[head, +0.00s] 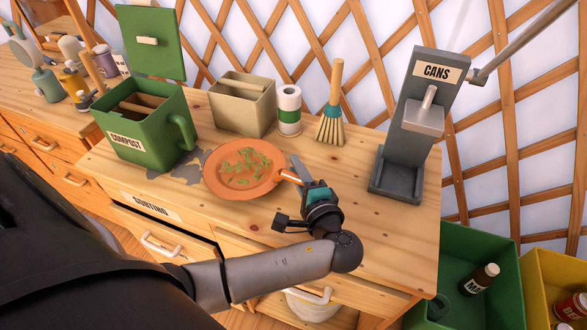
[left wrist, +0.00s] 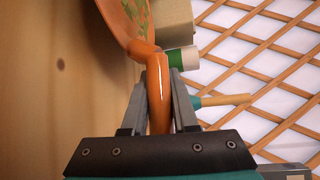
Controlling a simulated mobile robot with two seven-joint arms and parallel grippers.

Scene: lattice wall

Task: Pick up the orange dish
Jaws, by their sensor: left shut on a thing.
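The orange dish (head: 226,183) is a round shallow plate with green scraps on it and an orange handle on its right side. It is over the wooden counter, right of the green compost bin (head: 150,133). My left gripper (head: 298,178) is shut on the dish's handle. In the left wrist view the handle (left wrist: 158,85) runs between the two fingers (left wrist: 158,100), and part of the dish (left wrist: 132,18) shows at the top. Whether the dish touches the counter I cannot tell. My right gripper is not in view.
A beige box (head: 243,105), a paper roll (head: 289,108) and a small broom (head: 332,112) stand behind the dish. A grey can crusher (head: 412,135) stands at the right. The counter (head: 385,235) is bare at front right. Green (head: 455,250) and yellow (head: 540,275) bins stand beyond its edge.

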